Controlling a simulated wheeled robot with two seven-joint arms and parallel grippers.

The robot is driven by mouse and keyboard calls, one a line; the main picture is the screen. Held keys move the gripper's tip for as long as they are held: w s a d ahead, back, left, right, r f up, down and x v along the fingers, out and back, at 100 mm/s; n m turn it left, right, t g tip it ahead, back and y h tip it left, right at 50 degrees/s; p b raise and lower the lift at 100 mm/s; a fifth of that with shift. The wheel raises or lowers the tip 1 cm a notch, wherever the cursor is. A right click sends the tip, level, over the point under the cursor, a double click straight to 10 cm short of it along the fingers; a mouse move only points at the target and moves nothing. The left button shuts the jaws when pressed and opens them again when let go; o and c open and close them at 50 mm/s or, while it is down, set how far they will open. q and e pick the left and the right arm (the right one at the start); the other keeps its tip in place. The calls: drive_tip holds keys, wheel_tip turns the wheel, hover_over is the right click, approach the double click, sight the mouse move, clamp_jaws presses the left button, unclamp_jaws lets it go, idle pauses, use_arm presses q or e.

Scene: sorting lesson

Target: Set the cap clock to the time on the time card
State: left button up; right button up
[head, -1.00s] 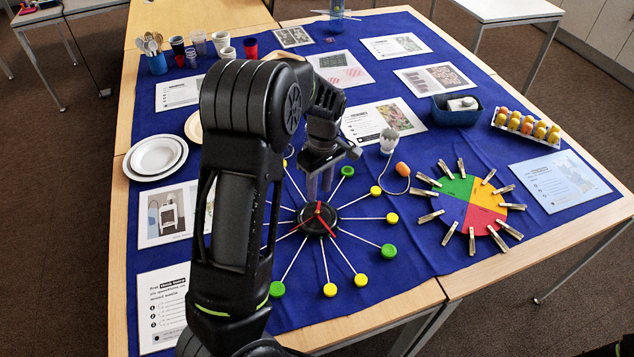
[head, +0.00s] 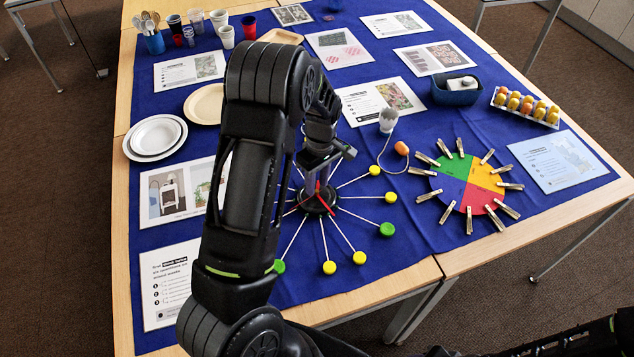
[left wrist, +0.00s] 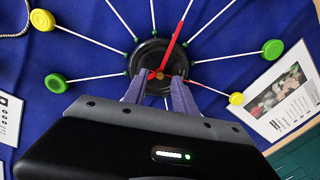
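The cap clock has a round black hub (head: 319,203) with thin white spokes and yellow and green caps at their ends. Two red hands (left wrist: 178,40) show on the hub in the left wrist view; one is long and points up and right, the other runs right, partly behind a finger. My left gripper (left wrist: 160,78) is over the hub, its two fingers apart on either side of the centre. Whether they touch a hand is unclear. My left arm hides part of the clock in the head view. I cannot tell which card is the time card. My right gripper is out of view.
A colour wheel with clothespins (head: 468,184) lies right of the clock. A numbered card (head: 166,287) lies at the front left. Plates (head: 133,143), cups, a blue tub (head: 455,97) and an egg tray (head: 499,97) stand farther back. Bare blue cloth lies between several cards.

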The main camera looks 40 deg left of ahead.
use_arm(q)
drive_tip(key=shift+f, duration=0.55)
drive_tip(key=shift+c, duration=0.2)
clamp_jaws()
